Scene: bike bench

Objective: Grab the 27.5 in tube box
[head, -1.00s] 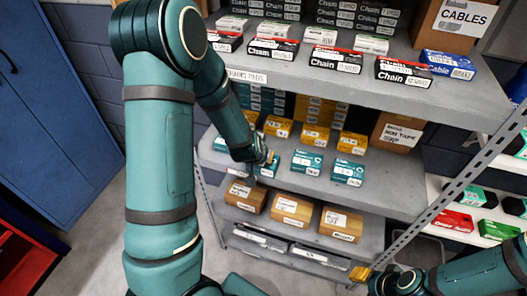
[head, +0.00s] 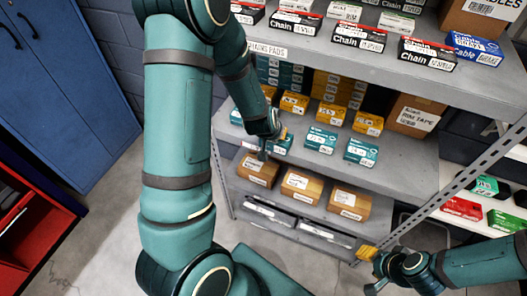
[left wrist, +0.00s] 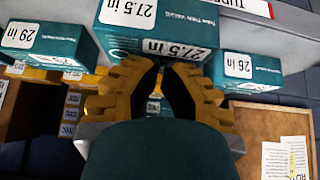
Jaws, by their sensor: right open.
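The 27.5 in tube box (left wrist: 150,28) is teal with white labels and fills the top middle of the left wrist view. In the head view a teal box (head: 284,146), partly hidden behind my left gripper (head: 270,143), sits on the middle shelf. In the left wrist view the left gripper's yellow fingers (left wrist: 160,68) lie against or just before the box's lower labelled edge. Their tips look close together; whether they grip the box is unclear. My right gripper (head: 370,270) is open and empty at lower right, beside the shelf post.
A teal 29 in box (left wrist: 45,42) and a 26 in box (left wrist: 247,70) flank the tube box. Yellow boxes (head: 330,114) stand behind on the middle shelf (head: 400,172). The upper shelf (head: 440,68) overhangs. Brown cartons (head: 300,184) sit below.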

